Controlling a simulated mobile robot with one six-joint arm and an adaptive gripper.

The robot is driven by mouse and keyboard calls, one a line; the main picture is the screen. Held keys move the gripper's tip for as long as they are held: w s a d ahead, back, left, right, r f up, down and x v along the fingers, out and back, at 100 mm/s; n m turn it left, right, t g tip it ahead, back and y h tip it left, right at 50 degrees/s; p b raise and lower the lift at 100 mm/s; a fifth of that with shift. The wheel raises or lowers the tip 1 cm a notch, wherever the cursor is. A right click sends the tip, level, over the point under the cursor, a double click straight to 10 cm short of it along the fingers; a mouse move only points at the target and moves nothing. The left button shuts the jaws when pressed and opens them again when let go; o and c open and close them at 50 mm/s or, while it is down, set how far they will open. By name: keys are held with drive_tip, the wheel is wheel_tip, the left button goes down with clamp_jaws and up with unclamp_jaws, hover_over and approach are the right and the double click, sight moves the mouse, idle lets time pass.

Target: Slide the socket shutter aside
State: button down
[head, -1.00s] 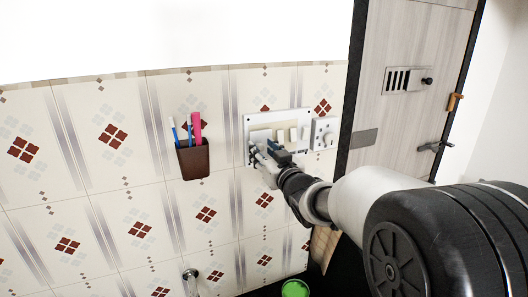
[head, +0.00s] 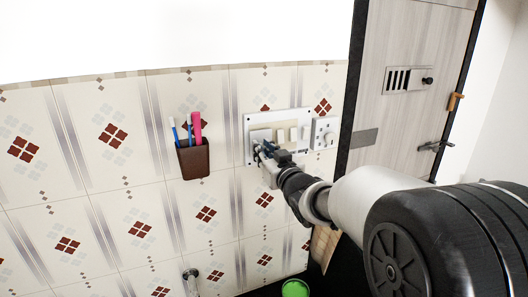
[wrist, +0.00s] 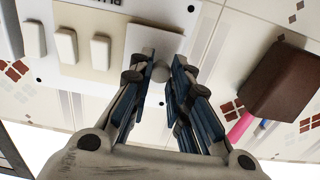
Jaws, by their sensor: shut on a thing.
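A white switch panel (head: 250,121) is fixed on the tiled wall, with several cream switches (head: 293,134) on it. The socket shutter (head: 261,135) is a pale square plate at the panel's left side. In the wrist view the shutter (wrist: 152,38) has a small round knob (wrist: 160,72) at its edge. My gripper (head: 262,152) is at the shutter's lower left part. In the wrist view my gripper (wrist: 166,70) has its blue-padded fingers on either side of the knob, shut on it. The fingers partly hide the knob and the shutter's edge. Socket holes do not show.
A brown holder (head: 194,160) with a pink item and blue sticks hangs on the wall left of the panel. A second socket plate (head: 324,132) is just right of the panel. A wooden door (head: 410,60) stands farther right. A green cup (head: 295,289) is below.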

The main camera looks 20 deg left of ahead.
drive_tip(key=s+a+b, duration=0.4)
drive_tip(key=a+b, duration=0.1)
drive_tip(key=a, duration=0.1)
drive_tip(key=shift+s+b, duration=0.3)
drive_tip(key=shift+b, duration=0.1)
drive_tip(key=shift+a, duration=0.1)
drive_tip(key=c, duration=1.5)
unclamp_jaws()
drive_tip(key=shift+s+a, duration=0.1)
drive_tip(key=shift+a, duration=0.05)
drive_tip(key=shift+c, duration=0.2)
drive_tip(key=shift+o, duration=0.4)
